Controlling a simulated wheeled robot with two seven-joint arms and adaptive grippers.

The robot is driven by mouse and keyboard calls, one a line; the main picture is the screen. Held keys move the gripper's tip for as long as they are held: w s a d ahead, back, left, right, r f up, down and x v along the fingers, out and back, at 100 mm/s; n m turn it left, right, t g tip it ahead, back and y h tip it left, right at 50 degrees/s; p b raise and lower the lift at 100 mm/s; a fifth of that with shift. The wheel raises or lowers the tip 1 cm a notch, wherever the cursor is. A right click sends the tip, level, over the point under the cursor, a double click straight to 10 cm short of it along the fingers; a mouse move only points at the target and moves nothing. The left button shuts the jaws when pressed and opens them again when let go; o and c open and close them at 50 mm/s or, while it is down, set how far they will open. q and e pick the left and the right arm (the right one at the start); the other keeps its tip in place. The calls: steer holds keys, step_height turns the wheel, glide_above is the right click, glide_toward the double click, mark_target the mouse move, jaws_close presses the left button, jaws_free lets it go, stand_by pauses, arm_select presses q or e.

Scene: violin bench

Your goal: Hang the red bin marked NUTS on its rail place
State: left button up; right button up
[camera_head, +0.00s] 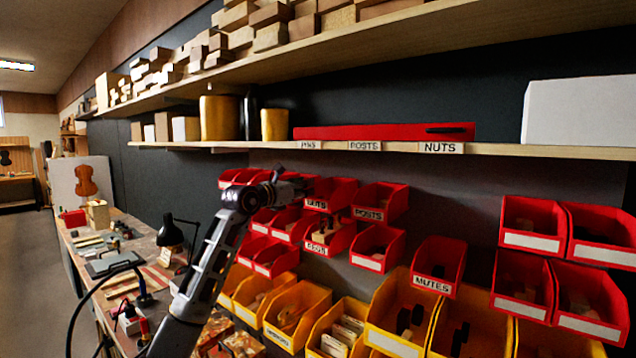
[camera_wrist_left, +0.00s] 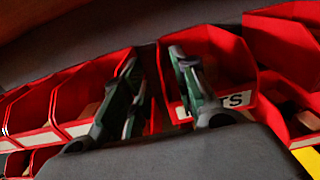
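A red bin (camera_head: 332,190) hangs on the wall in the upper row; its front label is small and appears to read NUTS. My left gripper (camera_head: 289,187) is at its left side in the head view. In the left wrist view, the two fingers of my left gripper (camera_wrist_left: 158,85) stand apart, near the left wall of a red bin (camera_wrist_left: 222,58) whose label ends in TS; the right finger hides the label's middle. I cannot tell whether they touch it. A shelf-edge label NUTS (camera_head: 441,148) is above bare wall. My right gripper is not in view.
A red bin marked POSTS (camera_head: 380,198) hangs to the right, with bare wall (camera_head: 455,205) beyond it. A red MUTES bin (camera_head: 438,264) is lower. Yellow bins (camera_head: 398,312) line the bottom. A shelf (camera_head: 560,152) overhangs the bins. A black lamp (camera_head: 171,236) stands on the bench.

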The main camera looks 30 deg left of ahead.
mark_target(318, 183)
arm_select(q)
steer(key=w, duration=0.2)
steer(key=shift+w+d+r+p, duration=0.1)
steer(key=shift+w+d+p, duration=0.1)
steer(key=shift+w+p, duration=0.2)
steer(key=shift+w+d+p, duration=0.15)
steer(key=shift+w+p, duration=0.1)
steer(key=shift+w, duration=0.7)
steer(key=shift+w+d+p, duration=0.1)
steer(key=shift+w+p, duration=0.15)
steer(key=shift+w, duration=0.65)
steer(key=shift+w+d, duration=0.1)
steer(key=shift+w, duration=0.6)
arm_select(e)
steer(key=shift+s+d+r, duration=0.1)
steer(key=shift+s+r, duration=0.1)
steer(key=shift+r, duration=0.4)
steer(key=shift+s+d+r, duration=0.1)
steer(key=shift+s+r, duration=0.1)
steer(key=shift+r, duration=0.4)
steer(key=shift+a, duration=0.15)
arm_select(q)
steer(key=shift+c, duration=0.6)
jaws_close()
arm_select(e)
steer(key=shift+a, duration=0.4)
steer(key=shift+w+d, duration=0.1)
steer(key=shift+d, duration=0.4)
